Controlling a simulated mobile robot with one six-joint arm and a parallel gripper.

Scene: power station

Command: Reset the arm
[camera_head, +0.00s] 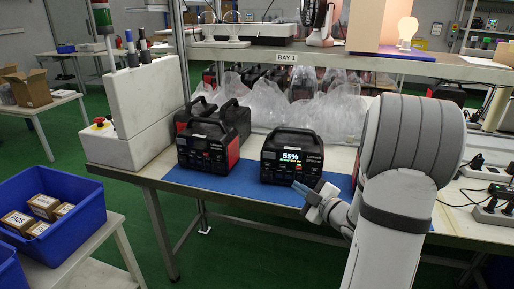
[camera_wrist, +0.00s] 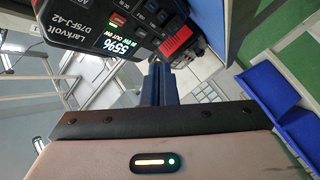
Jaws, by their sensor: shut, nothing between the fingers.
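My arm reaches in from the right in the head view, over the front of the workbench. My gripper (camera_head: 300,188) is shut and empty, its blue fingers pointing left just in front of a power station (camera_head: 291,155) whose screen reads 55%. In the wrist view the shut fingers (camera_wrist: 158,70) show at the centre, with the same power station (camera_wrist: 95,30) close by at the upper left. Whether the fingertips touch it I cannot tell. A second power station (camera_head: 203,146) with a dark screen stands to the left on the blue mat (camera_head: 232,182).
Clear plastic bags (camera_head: 265,104) lie behind the power stations, under a shelf (camera_head: 240,52). A white box with a red emergency button (camera_head: 99,121) stands at the left. Power strips and cables (camera_head: 490,190) lie at the right. A blue bin (camera_head: 60,220) holds small boxes at the lower left.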

